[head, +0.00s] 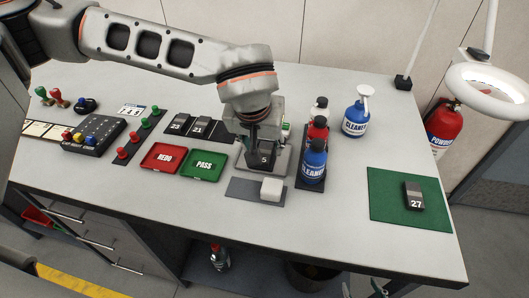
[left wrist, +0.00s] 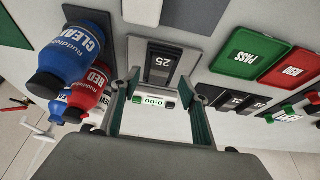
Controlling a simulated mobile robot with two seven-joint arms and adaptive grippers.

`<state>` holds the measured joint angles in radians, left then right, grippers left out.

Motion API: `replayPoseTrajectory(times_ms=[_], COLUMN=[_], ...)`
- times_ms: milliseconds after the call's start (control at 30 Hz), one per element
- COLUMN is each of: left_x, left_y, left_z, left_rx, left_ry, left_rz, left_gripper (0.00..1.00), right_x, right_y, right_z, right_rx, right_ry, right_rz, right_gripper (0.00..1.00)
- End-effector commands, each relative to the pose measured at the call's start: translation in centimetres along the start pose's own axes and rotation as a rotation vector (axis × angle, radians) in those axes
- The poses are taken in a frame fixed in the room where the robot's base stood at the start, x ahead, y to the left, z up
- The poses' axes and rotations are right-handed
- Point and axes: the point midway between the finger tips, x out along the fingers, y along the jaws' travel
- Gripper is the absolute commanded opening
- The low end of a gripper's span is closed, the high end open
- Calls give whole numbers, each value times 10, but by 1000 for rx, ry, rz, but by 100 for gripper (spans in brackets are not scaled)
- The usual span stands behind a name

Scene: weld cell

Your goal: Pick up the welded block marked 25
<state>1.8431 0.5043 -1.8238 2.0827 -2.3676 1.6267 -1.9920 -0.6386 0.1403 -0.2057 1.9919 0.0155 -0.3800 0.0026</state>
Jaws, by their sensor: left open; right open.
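The block marked 25 is a dark block with a grey part; in the left wrist view the block (left wrist: 161,66) lies on a grey plate (left wrist: 137,54) of a device with a small display (left wrist: 152,101). In the head view the block (head: 265,158) shows only its 5, with the rest hidden by my left gripper (head: 260,143). My left gripper is open and empty, just above the block. In the left wrist view its two fingers (left wrist: 163,88) stand on either side, with the block between and beyond their tips. My right gripper is not in view.
Cleaner bottles (head: 314,160) stand close to the right of the device. A white block (head: 271,189) lies on a grey mat in front. Red (head: 163,158) and green PASS (head: 203,166) trays and blocks 23 and 21 (head: 199,124) are left. Block 27 (head: 413,196) lies on a green mat.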

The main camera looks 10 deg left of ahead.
Motion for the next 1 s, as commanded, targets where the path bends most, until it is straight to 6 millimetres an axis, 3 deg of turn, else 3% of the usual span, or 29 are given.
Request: replayPoseTrajectory(times_ms=[200, 500, 700, 1000], left_x=[30, 34, 34, 32], left_y=[0, 0, 0, 0], left_z=[1, 0, 0, -1], left_rx=[-1, 1, 0, 0], left_ry=[-3, -1, -1, 0], left_rz=[0, 1, 1, 2], left_gripper=[44, 44, 0, 0], right_x=[1, 1, 1, 1], right_y=[0, 0, 0, 0], right_z=[2, 1, 1, 1], right_rx=[-2, -2, -2, -2], right_ry=[-1, -1, -1, -1], right_rz=[1, 1, 1, 1], right_gripper=[49, 49, 49, 49])
